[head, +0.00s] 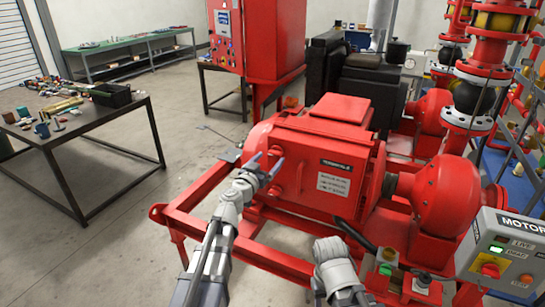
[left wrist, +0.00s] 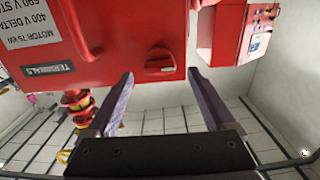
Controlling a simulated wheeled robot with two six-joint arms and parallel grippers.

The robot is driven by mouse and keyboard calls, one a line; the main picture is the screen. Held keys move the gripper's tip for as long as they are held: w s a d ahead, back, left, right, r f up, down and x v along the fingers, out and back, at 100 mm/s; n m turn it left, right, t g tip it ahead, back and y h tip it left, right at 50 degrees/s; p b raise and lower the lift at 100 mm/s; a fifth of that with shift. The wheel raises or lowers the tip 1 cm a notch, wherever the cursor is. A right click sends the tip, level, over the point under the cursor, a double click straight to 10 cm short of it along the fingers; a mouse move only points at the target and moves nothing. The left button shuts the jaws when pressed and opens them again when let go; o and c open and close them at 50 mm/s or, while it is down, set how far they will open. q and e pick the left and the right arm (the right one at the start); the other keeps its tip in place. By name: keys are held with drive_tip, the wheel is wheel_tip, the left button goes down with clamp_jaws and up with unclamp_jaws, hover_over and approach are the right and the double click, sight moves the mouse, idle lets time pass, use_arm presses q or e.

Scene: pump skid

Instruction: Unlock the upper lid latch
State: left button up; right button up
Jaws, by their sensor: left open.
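The red terminal box (head: 325,145) has a dark TERMINALS label and a light rating plate. Its upper lid latch (head: 277,151) is a round red knob, partly behind my left gripper in the head view. A second red knob (head: 275,190) sits below it. My left gripper (head: 265,164) is open and empty in front of the upper latch. In the upside-down left wrist view, the latch (left wrist: 160,63) lies between and just beyond the fingertips (left wrist: 160,76), its grip bar level. I see no contact. My right gripper (head: 335,258) is low at the front; its fingers are hidden.
A red frame rail (head: 235,250) runs under the box. A grey MOTOR control box (head: 505,255) stands at the right. A red control cabinet (head: 245,35) stands behind. A dark table (head: 95,115) with small parts is at the left; the floor before it is clear.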

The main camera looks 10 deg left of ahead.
sight(273, 155)
use_arm(q)
drive_tip(key=x, duration=0.3)
drive_tip(key=shift+w, duration=0.1)
drive_tip(key=shift+c, duration=0.2)
drive_tip(key=c, duration=1.3)
